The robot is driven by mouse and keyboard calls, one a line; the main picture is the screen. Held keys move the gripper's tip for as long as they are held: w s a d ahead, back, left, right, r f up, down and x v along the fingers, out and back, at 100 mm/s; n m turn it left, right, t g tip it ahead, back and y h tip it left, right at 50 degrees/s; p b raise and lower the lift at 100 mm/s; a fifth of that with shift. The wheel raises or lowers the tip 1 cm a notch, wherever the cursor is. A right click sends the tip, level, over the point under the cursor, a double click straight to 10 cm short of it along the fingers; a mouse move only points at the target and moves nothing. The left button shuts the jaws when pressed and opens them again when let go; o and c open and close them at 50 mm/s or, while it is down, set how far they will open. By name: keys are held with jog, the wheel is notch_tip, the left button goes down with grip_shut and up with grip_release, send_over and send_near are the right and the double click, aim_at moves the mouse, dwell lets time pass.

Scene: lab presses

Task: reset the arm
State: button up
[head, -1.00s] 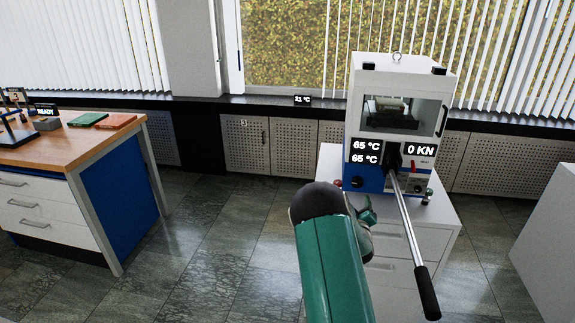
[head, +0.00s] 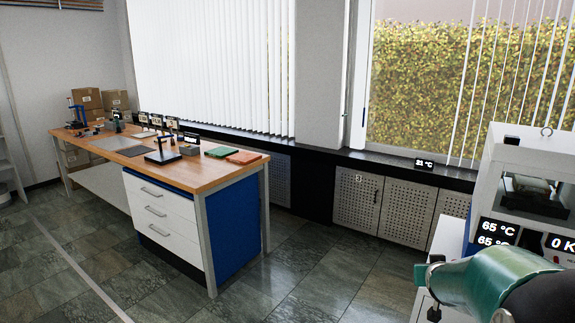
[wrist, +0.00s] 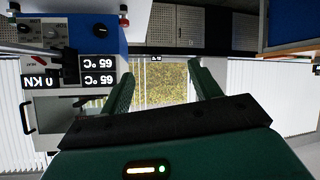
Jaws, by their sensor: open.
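My arm shows as a green and black link at the lower right of the head view, in front of the press (head: 520,190). My gripper (wrist: 165,85) shows in the wrist view, with its two green fingers spread apart and nothing between them. In the head view I cannot make out the fingertips. The wrist picture is upside down, and the press (wrist: 75,112) stands at its left, beside the fingers and apart from them. Its displays read 65 °C and 0 KN.
A wooden-topped workbench (head: 225,172) with blue and white drawers stands at the left. It carries a green plate (head: 218,152), an orange plate (head: 244,157) and small devices. Perforated cabinets (head: 405,210) line the window wall. The tiled floor (head: 330,265) between bench and press is clear.

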jog(key=s+a+r+g+y, duration=0.2)
jog(key=s+a+r+y, duration=0.3)
jog(key=s+a, duration=0.8)
jog(key=s+a+n+g, duration=0.1)
jog(key=s+a, duration=0.3)
jog(key=s, duration=0.4)
jog(key=s+a+r+n+g, duration=0.1)
jog(key=s+a+g, duration=0.1)
jog(key=s+a, duration=0.3)
jog(key=s, duration=0.3)
jog(key=shift+s+a+r, duration=0.15)
jog(key=shift+s, duration=0.05)
jog(key=c, duration=0.6)
